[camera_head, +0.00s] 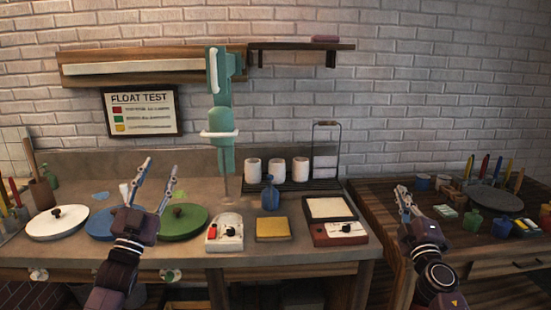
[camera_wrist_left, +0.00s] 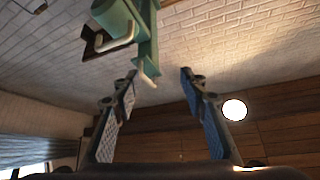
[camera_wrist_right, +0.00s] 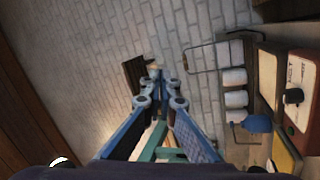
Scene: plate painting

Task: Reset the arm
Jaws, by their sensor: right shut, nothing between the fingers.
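My left gripper (camera_head: 157,184) is raised over the left part of the grey counter, in front of the blue and green round lids. Its two fingers stand wide apart and point up, with nothing between them. In the left wrist view the left gripper (camera_wrist_left: 159,75) is open against the wall and ceiling.
The grey counter (camera_head: 90,175) bears a white lid (camera_head: 45,226), a blue lid (camera_head: 97,228), a green lid (camera_head: 190,226), a white scale (camera_head: 226,232), a yellow sponge (camera_head: 272,229) and a blue bottle (camera_head: 270,194). A green press (camera_head: 219,100) stands behind. Paint pots and brushes crowd the right table (camera_head: 377,205).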

